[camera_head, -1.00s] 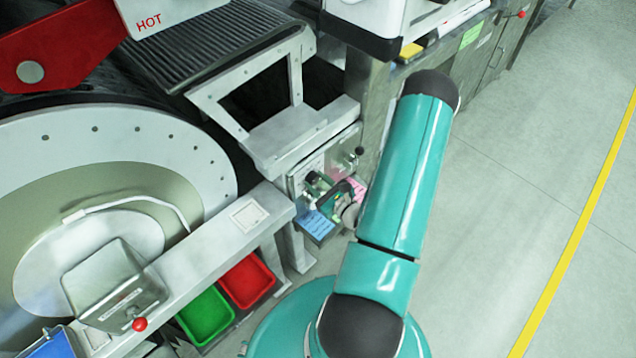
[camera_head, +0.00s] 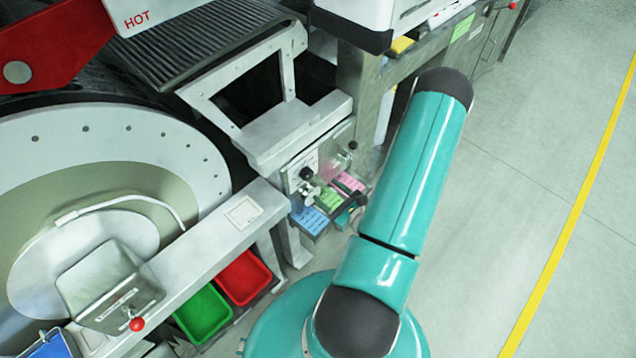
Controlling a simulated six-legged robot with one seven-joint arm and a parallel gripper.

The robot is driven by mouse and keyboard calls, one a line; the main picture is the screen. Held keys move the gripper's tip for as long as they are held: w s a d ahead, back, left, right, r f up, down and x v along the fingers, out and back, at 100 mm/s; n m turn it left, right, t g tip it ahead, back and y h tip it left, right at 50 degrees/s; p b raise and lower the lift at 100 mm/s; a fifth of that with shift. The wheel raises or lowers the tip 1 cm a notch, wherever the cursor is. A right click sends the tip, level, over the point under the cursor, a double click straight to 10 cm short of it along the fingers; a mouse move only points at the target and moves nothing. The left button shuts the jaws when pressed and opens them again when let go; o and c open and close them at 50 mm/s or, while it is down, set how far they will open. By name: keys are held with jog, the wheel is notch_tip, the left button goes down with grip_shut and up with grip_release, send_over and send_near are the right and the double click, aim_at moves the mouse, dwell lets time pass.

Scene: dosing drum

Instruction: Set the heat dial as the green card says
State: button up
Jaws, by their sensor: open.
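A small control panel (camera_head: 322,165) stands at the right end of the machine. A round black dial (camera_head: 306,173) sits on its left part; its pointer is too small to read. Below it a tray holds a blue card (camera_head: 310,221), a green card (camera_head: 329,200) and a pink card (camera_head: 350,182). Their print is too small to read. My gripper (camera_head: 347,214) is low beside the cards, to the right of the dial and apart from it. It is open and looks empty. My forearm hides much of it.
A lever with a black ball (camera_head: 353,146) sticks out at the panel's upper right. A white beam (camera_head: 240,215), a red bin (camera_head: 244,277) and a green bin (camera_head: 203,315) are to the left. Another green label (camera_head: 463,27) is on the bench behind. The floor at right is clear.

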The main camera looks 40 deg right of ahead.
jog(key=s, duration=0.5)
jog(key=shift+s+a+r, duration=0.2)
jog(key=shift+s+r, duration=0.1)
jog(key=shift+s, duration=0.1)
